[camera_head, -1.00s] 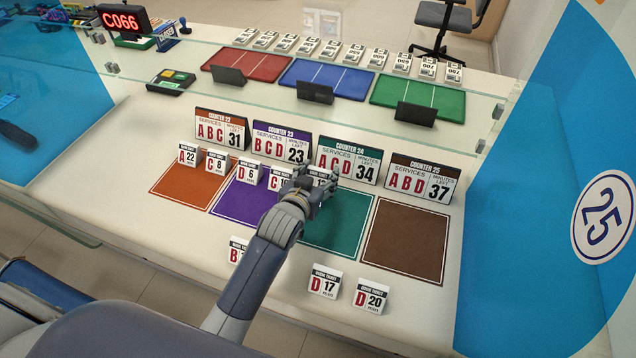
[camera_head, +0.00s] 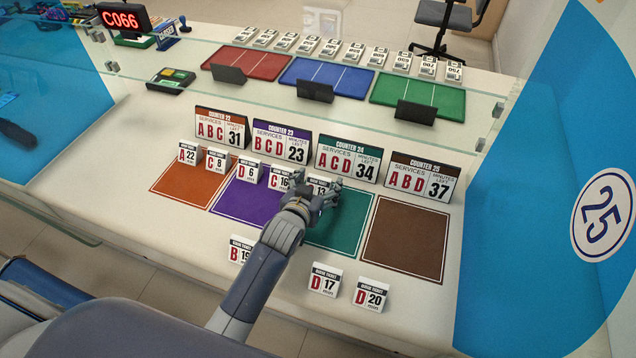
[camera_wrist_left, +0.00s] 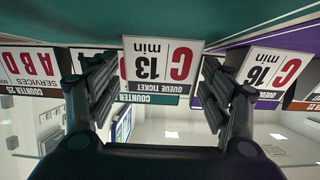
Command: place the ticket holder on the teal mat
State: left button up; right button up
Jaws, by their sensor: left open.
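The teal mat (camera_head: 338,232) lies between the purple and brown mats. A white ticket holder marked 13 (camera_head: 319,182) stands upright at its back left, partly hidden by my left gripper (camera_head: 322,196). In the left wrist view this holder reads C 13 (camera_wrist_left: 161,62), upside down, between the fingers of my left gripper (camera_wrist_left: 160,85). The fingers are open, with a gap on each side of the holder. Other ticket holders, B 19 (camera_head: 240,250), D 17 (camera_head: 324,281) and D 20 (camera_head: 370,296), stand on the white counter in front. My right gripper is not in view.
The purple mat (camera_head: 245,202) holds D 6 (camera_head: 249,171) and C 16 (camera_head: 280,179). The orange mat (camera_head: 181,186) holds two holders. The brown mat (camera_head: 404,240) is empty. A glass screen stands behind.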

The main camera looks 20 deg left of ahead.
pick_arm(q)
jog(key=shift+r, duration=0.1)
jog(key=shift+s+r, duration=0.1)
jog(key=v, duration=1.2)
